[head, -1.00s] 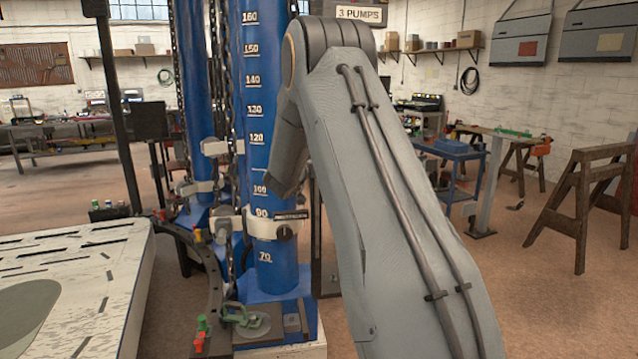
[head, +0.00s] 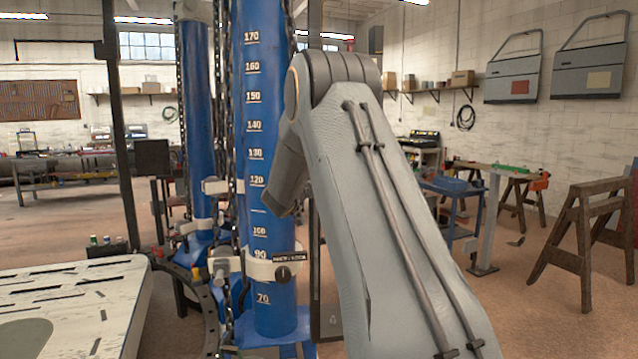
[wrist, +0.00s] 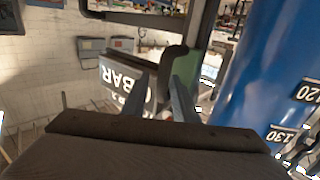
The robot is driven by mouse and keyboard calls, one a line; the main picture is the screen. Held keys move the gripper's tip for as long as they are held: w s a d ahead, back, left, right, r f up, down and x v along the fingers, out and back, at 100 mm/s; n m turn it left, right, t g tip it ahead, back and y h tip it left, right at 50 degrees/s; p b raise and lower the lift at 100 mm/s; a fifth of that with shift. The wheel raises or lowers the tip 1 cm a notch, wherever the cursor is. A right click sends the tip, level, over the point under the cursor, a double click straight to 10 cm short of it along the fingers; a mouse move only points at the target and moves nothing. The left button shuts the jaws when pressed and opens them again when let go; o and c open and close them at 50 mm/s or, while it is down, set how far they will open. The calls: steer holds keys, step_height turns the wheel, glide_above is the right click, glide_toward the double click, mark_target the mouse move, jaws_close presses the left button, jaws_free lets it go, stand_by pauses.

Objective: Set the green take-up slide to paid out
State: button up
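My forearm hides the gripper there.
The blue numbered post (head: 268,215) stands beside my arm, with a pale clamp collar (head: 272,268) and hanging chains. It is close on the right in the wrist view (wrist: 275,70). A white slotted table (head: 70,310) is at lower left. A sawhorse (head: 580,235) stands at right.

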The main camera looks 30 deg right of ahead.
steer(key=shift+w+a+r, duration=0.15)
steer(key=shift+a, duration=0.15)
steer(key=b+v, duration=0.3)
steer(key=v, duration=0.4)
steer(key=shift+s, duration=0.25)
steer(key=shift+a, duration=0.15)
